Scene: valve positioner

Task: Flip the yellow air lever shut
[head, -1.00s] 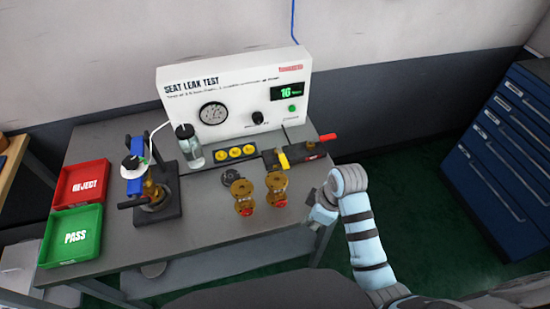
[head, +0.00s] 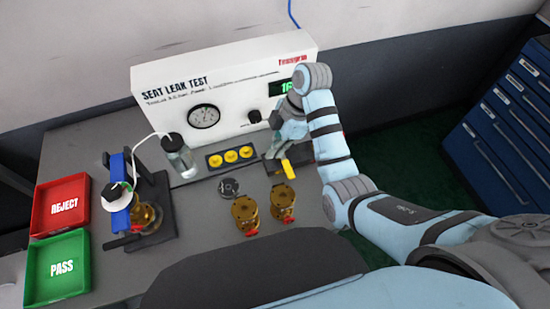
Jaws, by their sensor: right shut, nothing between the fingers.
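The yellow air lever (head: 288,169) stands at the right part of the bench, in front of the white seat leak test panel (head: 235,88). It sits on a dark fitting, most of which is hidden behind my right arm. My right gripper (head: 284,150) is just above and behind the lever. It is shut, with nothing seen in it, and its fingertips are partly hidden. I cannot tell whether it touches the lever. My left gripper is not in view.
Two brass valves (head: 246,213) stand on the bench in front of the lever, near a dark round disc (head: 229,188). A clear bottle (head: 178,155) and a blue clamp stand (head: 121,190) are to the left. Red reject (head: 62,205) and green pass (head: 57,270) trays lie at far left.

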